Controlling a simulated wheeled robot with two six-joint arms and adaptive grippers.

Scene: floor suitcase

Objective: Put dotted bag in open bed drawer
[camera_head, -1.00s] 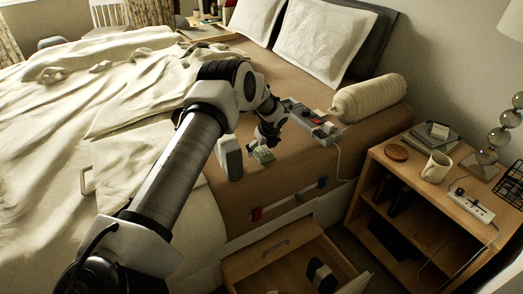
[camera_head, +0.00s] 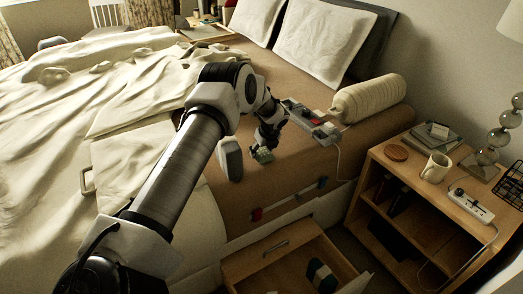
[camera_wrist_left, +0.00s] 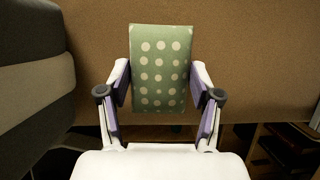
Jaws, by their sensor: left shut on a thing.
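The dotted bag (camera_wrist_left: 160,68) is green with pale dots. In the left wrist view it stands upright between the two fingers of my left gripper (camera_wrist_left: 160,98), which is shut on it. In the head view the bag (camera_head: 262,156) shows small below my left gripper (camera_head: 266,145), over the brown side of the bed near its edge. The open bed drawer (camera_head: 286,271) is at the bottom of the head view, lower than the bag and nearer the camera. A dark and white item (camera_head: 321,274) lies in it. My right gripper is not in view.
A grey-white upright object (camera_head: 230,158) stands just left of the bag. A wooden nightstand (camera_head: 400,165) with a mug (camera_head: 436,168) stands right of the drawer.

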